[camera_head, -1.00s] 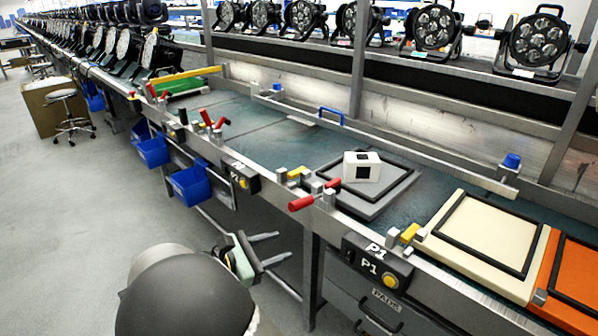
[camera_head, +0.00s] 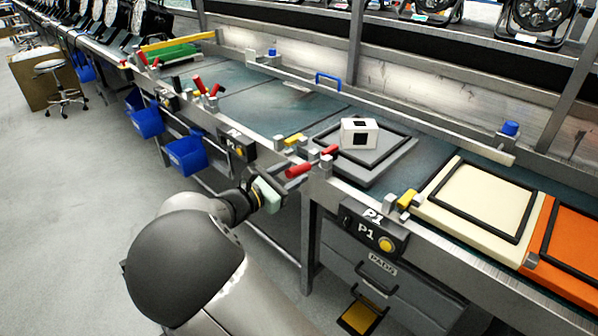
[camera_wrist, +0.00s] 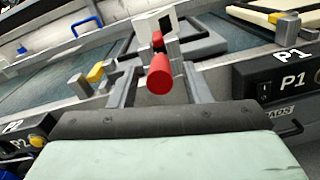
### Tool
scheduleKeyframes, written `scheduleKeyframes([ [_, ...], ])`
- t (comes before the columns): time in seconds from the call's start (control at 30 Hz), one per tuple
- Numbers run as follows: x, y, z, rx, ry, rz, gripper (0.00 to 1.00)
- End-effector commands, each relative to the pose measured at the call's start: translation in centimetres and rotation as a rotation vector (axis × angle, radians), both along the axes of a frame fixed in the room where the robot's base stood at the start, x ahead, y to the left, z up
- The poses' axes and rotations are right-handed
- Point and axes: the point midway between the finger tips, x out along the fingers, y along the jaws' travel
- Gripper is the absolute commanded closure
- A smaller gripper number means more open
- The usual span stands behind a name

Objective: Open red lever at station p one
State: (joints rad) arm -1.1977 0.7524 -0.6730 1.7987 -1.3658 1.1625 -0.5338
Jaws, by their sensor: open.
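The red lever (camera_head: 298,170) at station P1 sits on a metal clamp at the bench's front edge, left of the P1 button box (camera_head: 372,236). Its red handle (camera_wrist: 160,75) points toward the camera in the wrist view. A second, smaller red grip (camera_head: 329,151) is just behind it. My gripper (camera_head: 288,184) is open at the bench front, close to the handle. In the wrist view its two fingers (camera_wrist: 158,88) stand on either side of the handle, apart from each other. Whether a finger touches the handle cannot be told.
A grey pad (camera_head: 372,165) with a white block (camera_head: 359,133) lies behind the lever. A cream pad (camera_head: 478,212) and an orange pad (camera_head: 570,255) are to the right. Blue bins (camera_head: 186,155) hang at the left. A drawer with a gold-edged tray (camera_head: 359,316) is below P1.

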Motion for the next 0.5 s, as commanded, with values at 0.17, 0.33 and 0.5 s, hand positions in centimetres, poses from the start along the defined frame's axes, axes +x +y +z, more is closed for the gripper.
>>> scheduleKeyframes([
  [0.17,1.6,-1.6,-0.1,0.0,0.0,0.0,0.56],
  [0.33,2.2,-2.2,0.0,0.0,0.0,-0.001,0.56],
  [0.5,2.2,-2.2,0.0,0.0,0.0,0.0,0.56],
])
